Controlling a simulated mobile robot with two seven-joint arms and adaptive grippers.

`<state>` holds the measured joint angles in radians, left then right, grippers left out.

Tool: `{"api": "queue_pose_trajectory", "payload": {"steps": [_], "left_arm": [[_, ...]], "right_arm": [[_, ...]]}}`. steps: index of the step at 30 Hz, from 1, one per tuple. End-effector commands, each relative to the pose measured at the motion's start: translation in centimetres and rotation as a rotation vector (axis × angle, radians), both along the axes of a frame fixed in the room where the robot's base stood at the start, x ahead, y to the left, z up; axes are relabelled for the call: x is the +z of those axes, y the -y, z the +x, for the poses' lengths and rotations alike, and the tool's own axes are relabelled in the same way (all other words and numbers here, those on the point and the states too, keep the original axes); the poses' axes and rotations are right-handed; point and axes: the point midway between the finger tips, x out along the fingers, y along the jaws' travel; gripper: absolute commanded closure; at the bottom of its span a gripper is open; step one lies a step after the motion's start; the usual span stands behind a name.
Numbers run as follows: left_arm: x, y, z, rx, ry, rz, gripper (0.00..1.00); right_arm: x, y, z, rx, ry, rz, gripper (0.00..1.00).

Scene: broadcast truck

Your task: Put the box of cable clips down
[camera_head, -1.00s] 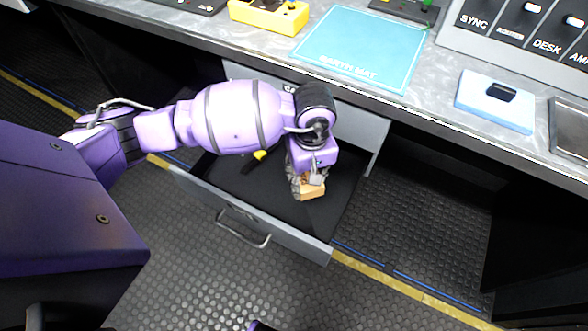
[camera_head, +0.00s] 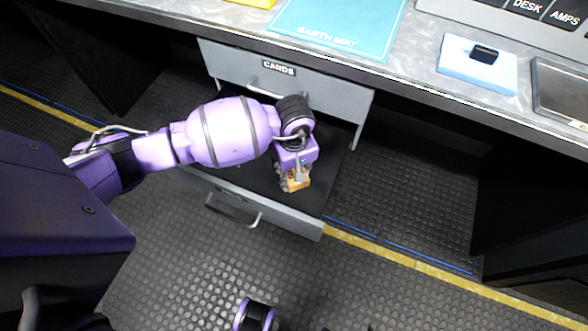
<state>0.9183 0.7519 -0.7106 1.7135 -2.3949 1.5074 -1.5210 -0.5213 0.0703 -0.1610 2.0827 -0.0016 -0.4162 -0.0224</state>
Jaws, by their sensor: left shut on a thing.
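The box of cable clips (camera_head: 298,181), a small orange-tan box, is at my left gripper (camera_head: 293,178). The gripper points down and is shut on the box, over the inside of an open grey drawer (camera_head: 270,214). The fingers and wrist cover part of the box. I cannot tell whether the box touches the drawer's dark floor. My right gripper is not in view.
A shut drawer front labelled CARDS (camera_head: 335,93) is just behind the open one. Above it, the worktop holds a teal mat (camera_head: 335,25) and a light blue pad (camera_head: 478,68). Dark floor lies in front and to the right.

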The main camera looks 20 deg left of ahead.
Motion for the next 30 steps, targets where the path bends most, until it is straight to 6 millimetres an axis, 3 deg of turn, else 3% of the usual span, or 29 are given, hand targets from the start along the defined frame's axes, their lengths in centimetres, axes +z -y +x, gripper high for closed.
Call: {"api": "queue_pose_trajectory", "payload": {"steps": [3,4,8,20,23,30], "left_arm": [[-0.4,0.0,0.0,-0.001,-0.001,0.001,0.82],[-0.4,0.0,0.0,0.000,-0.001,0.001,0.52],[-0.3,0.0,0.0,0.000,0.000,0.000,0.35],[0.2,0.0,0.0,0.000,0.001,-0.001,0.35],[1.5,0.0,0.1,-0.001,0.003,0.001,0.35],[6.7,0.0,0.1,-0.002,0.004,0.001,0.35]], "right_arm": [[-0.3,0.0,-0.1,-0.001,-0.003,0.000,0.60],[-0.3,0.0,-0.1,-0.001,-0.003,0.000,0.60],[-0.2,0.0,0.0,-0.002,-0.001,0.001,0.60],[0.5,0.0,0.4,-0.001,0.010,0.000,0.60],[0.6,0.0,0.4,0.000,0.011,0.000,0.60],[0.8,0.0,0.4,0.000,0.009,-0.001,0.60]]}}
